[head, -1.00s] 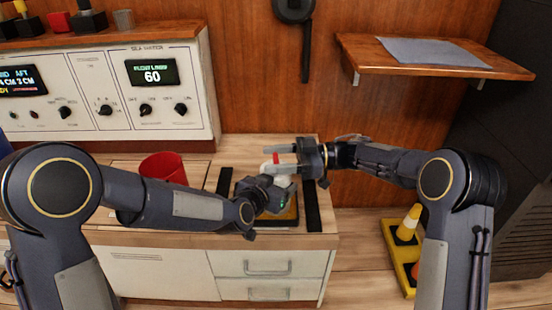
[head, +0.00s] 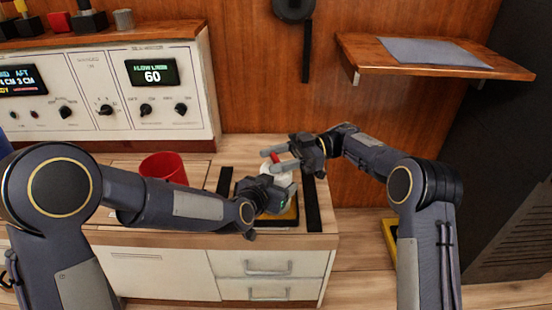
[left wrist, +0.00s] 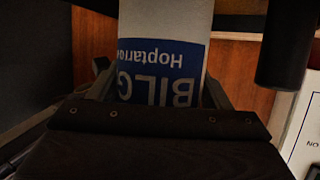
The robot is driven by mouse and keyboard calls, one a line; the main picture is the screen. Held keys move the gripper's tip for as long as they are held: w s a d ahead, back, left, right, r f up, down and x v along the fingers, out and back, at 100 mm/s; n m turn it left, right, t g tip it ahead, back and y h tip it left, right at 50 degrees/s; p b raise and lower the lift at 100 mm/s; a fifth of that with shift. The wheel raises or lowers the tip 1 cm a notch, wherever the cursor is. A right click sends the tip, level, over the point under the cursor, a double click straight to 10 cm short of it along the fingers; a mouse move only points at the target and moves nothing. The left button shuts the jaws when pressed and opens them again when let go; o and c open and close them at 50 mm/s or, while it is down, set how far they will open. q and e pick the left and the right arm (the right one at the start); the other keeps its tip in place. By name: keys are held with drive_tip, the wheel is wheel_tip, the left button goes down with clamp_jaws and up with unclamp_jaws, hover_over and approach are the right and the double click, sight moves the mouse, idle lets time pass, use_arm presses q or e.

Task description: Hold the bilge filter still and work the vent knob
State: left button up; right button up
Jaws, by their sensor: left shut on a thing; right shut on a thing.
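The bilge filter (head: 281,176) is a pale upright cylinder on the counter, mostly hidden by my grippers in the head view. In the left wrist view the filter (left wrist: 165,25) shows a blue label reading "BILG" and "Hoptario", upside down. My left gripper (head: 284,183) is shut on its body, with one finger on each side in the left wrist view. The vent knob (head: 275,158) is a small red piece at the filter's top. My right gripper (head: 274,160) is shut on the knob, its fingers slanting across from the right.
A red cup (head: 163,168) stands on the counter left of the filter, behind my left arm. A dark strip (head: 312,205) lies on the counter to the right. A control panel (head: 100,95) stands at the back left. A wooden shelf (head: 430,58) juts from the wall at upper right.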

drive_tip(key=o, duration=0.7)
drive_tip(key=v, duration=1.2)
drive_tip(key=shift+d, duration=0.1)
use_arm(q)
drive_tip(key=o, duration=1.5)
